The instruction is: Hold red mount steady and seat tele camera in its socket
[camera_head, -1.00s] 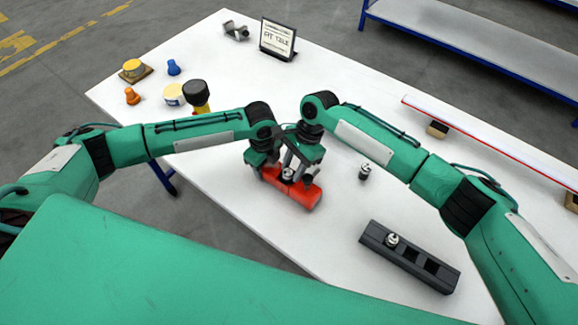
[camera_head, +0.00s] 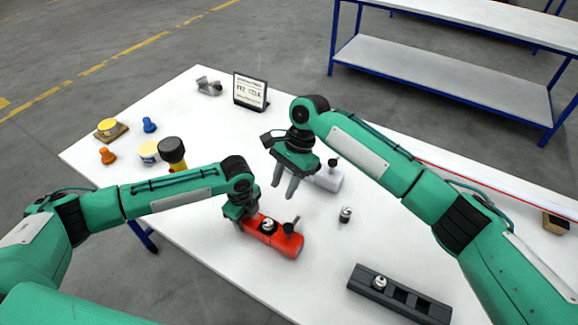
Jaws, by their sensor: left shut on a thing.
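The red mount (camera_head: 285,241) lies on the white table near its front edge. A dark round camera piece with a light top (camera_head: 268,226) sits in the mount's middle. A dark upright piece (camera_head: 290,229) stands at its right end; I cannot tell which is the tele camera or how deep either sits. My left gripper (camera_head: 246,222) is shut on the mount's left end. My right gripper (camera_head: 286,188) hangs above the table, behind and apart from the mount, with its fingers spread and nothing between them.
A white mount (camera_head: 328,180) with a dark piece on top stands behind my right gripper. A small camera (camera_head: 346,214) stands alone on the table. A dark rack (camera_head: 365,290) holds another. A sign (camera_head: 250,91), coloured knobs and a yellow-black item (camera_head: 172,152) stand farther back.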

